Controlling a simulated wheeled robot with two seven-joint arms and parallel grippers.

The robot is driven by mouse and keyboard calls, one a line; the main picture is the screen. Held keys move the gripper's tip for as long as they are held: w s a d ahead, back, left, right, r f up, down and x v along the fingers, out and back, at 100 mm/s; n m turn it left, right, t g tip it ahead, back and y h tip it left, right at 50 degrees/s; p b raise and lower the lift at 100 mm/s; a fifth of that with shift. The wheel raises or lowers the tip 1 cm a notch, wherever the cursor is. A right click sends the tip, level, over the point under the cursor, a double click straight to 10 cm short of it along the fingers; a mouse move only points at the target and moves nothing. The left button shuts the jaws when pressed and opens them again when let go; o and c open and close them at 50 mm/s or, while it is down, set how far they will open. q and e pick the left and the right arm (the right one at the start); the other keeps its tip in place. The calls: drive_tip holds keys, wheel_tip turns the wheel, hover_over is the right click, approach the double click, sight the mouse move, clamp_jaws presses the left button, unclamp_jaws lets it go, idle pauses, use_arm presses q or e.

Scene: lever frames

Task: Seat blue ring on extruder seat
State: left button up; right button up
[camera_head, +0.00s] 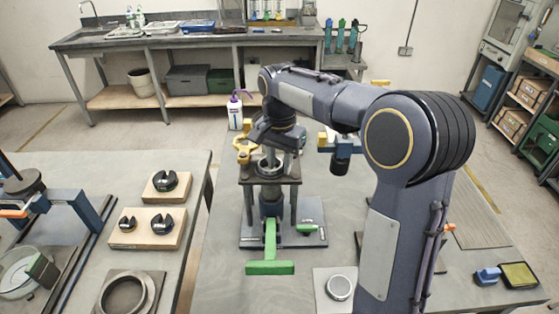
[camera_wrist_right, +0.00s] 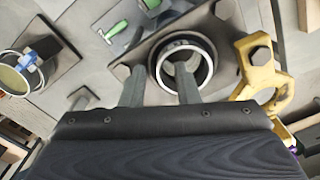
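The extruder seat (camera_head: 268,171) is the round collar on top of a post-borne stand in the middle of the table. In the right wrist view a dark ring with a bright metal inner rim (camera_wrist_right: 184,62) sits at this collar; I cannot tell whether it is the blue ring, and no other plainly blue ring shows. My right gripper (camera_wrist_right: 157,88) is just above it, fingers apart. One fingertip overlaps the ring's opening and the other lies outside it; contact cannot be told. In the head view the right gripper (camera_head: 269,155) points down over the seat. My left gripper is not in view.
A yellow clamp (camera_head: 245,149) and a blue bracket (camera_head: 340,147) flank the stand. A green lever (camera_head: 270,267) sticks out in front. A disc (camera_head: 340,287) lies front right. Black parts sit on wooden blocks (camera_head: 150,240) at left, beside a blue-posted fixture (camera_head: 84,211).

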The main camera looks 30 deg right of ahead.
wheel_tip(320, 180, up, 8)
drive_tip(key=shift+f, duration=0.1)
idle(0.4)
idle(0.5)
drive_tip(key=s+a+f+n+t+y, duration=0.1)
drive_tip(key=s+a+f+n+t, duration=0.1)
drive_tip(key=s, duration=0.6)
drive_tip(key=s+a+f+n+t+y, duration=0.1)
drive_tip(key=s+f+n, duration=0.3)
drive_tip(key=s, duration=0.5)
drive_tip(key=s+a+f+n+t+y, duration=0.1)
drive_tip(key=s+a+f+n+t, duration=0.1)
drive_tip(key=s, duration=0.6)
wheel_tip(320, 180, down, 2)
drive_tip(key=shift+s+a+f+n+t+y, duration=0.1)
drive_tip(key=shift+s+a+n+t+y, duration=0.3)
drive_tip(key=shift+n, duration=0.2)
